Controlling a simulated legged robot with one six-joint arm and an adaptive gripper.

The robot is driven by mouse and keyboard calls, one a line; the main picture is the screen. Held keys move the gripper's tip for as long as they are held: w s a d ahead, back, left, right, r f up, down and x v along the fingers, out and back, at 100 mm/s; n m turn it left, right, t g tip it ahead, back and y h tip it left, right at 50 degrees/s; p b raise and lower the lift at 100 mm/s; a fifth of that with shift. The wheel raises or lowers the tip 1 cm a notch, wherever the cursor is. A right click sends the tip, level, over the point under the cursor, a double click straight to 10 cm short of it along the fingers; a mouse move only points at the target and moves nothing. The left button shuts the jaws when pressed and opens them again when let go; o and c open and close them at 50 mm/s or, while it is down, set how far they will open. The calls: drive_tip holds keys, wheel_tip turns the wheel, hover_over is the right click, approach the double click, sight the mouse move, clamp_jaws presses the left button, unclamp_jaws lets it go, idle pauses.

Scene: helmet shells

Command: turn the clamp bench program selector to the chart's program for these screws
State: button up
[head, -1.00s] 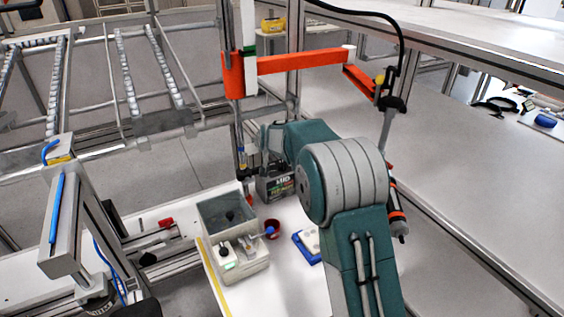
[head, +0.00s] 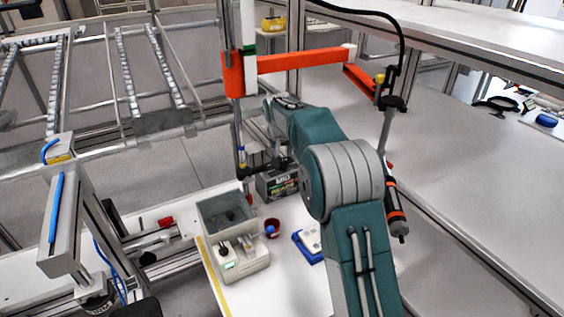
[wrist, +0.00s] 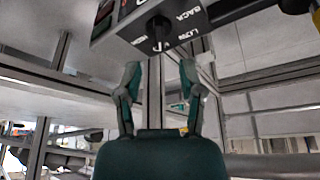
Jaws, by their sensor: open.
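A second word is only partly readable. I cannot tell which mark the knob points to. My gripper (wrist: 160,78) is open and empty, its fingers spread below the knob and apart from it. In the head view my gripper is mostly hidden. I cannot make out a chart or the screws.
A grey box with a bin (head: 228,211), switches and a green light stands on the bench. An orange arm (head: 310,62) with a hanging tool (head: 395,212) is close to my arm.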

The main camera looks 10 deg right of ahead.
sight(282, 163)
drive_tip(key=x, duration=0.6)
drive_tip(key=shift+w, duration=0.1)
clamp_jaws()
